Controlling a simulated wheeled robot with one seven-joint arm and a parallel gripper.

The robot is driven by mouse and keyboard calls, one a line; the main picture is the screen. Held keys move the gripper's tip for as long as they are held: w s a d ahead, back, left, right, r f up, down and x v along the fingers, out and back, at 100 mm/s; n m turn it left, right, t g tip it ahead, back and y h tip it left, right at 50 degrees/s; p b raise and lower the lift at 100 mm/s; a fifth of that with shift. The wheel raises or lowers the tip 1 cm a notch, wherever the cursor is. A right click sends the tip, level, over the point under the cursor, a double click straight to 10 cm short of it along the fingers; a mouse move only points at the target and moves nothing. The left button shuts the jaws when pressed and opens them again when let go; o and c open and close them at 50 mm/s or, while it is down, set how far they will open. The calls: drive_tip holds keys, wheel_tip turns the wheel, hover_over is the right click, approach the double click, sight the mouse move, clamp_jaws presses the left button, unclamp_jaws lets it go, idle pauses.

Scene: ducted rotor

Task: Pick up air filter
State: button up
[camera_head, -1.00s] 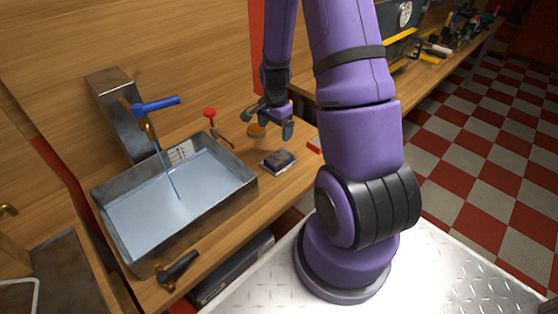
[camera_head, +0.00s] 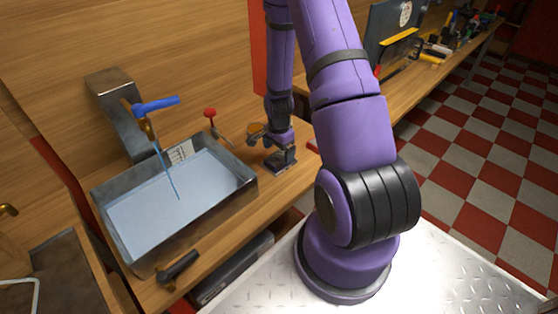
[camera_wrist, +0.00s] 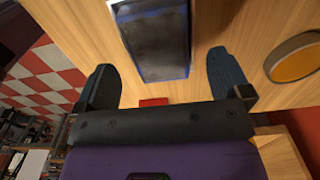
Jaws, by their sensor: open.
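The air filter looks to be the dark rectangular block with a blue edge (camera_wrist: 158,40) in the wrist view. It lies on the wooden bench, and its upper end runs out of that picture. My gripper (camera_wrist: 166,85) is open, with one dark finger on each side of the block's line and visible gaps between. In the head view my gripper (camera_head: 270,148) points down at the block (camera_head: 281,164), low over the bench, and partly hides it. I cannot tell whether the fingers touch the bench.
A metal basin (camera_head: 140,252) of bluish liquid stands left of the gripper, with a blue-handled tap (camera_head: 155,104) above it. A red-knobbed tool (camera_head: 211,115) is behind. A round orange-topped item (camera_wrist: 296,64) lies right of the fingers, and a small red piece (camera_wrist: 153,102) lies between them.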

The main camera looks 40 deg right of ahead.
sight(279, 157)
drive_tip(key=shift+f, duration=1.6)
drive_tip(key=shift+c, duration=0.4)
drive_tip(key=c, duration=0.9)
drive_tip(key=shift+r, duration=0.1)
drive_tip(key=shift+c, duration=0.2)
